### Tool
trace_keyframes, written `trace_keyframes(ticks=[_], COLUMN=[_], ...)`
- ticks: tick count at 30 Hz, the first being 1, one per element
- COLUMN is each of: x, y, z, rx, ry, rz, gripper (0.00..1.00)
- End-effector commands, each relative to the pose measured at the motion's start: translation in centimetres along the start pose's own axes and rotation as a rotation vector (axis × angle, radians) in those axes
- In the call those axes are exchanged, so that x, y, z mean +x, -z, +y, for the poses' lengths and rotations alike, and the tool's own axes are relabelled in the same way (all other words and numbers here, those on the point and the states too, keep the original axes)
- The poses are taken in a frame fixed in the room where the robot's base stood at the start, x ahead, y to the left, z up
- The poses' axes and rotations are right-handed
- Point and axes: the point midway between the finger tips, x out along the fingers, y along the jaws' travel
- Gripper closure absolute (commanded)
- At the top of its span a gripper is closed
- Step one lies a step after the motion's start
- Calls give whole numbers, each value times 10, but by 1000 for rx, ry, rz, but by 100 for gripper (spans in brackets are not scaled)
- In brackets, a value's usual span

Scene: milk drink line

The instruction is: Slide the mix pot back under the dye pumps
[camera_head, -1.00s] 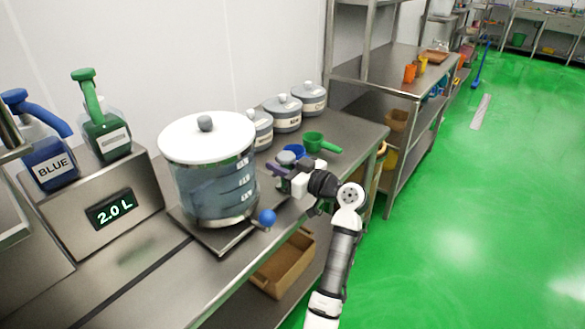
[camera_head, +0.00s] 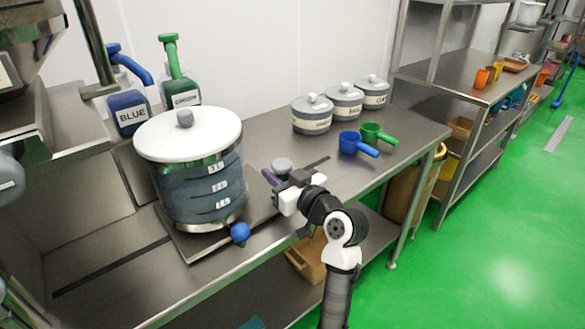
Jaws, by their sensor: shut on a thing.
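The mix pot (camera_head: 198,180) is a clear pot with a white lid, level marks and dark bluish contents. It stands upright on a flat metal sled (camera_head: 187,250) over a dark slot in the bench. A blue ball (camera_head: 239,231) sticks out low at its front. My gripper (camera_head: 274,178) is right of the pot, shut at a grey round-topped knob (camera_head: 282,164) by the sled's right side. The exact grip is partly hidden by my gripper.
Three lidded grey canisters (camera_head: 343,100) stand along the wall. A blue scoop (camera_head: 357,145) and a green scoop (camera_head: 377,134) lie right of my gripper. The slot's left part (camera_head: 110,268) is bare. A metal shelf overhangs at upper left.

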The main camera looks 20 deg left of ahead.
Motion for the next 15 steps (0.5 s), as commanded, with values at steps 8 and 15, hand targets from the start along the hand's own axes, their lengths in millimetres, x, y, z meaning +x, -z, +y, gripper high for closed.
trace_keyframes(ticks=[8, 15], x=[0, 0], y=[0, 0], z=[-9, -9], rx=[0, 0], ry=[-4, -4], rz=[-2, -1], gripper=[100, 100])
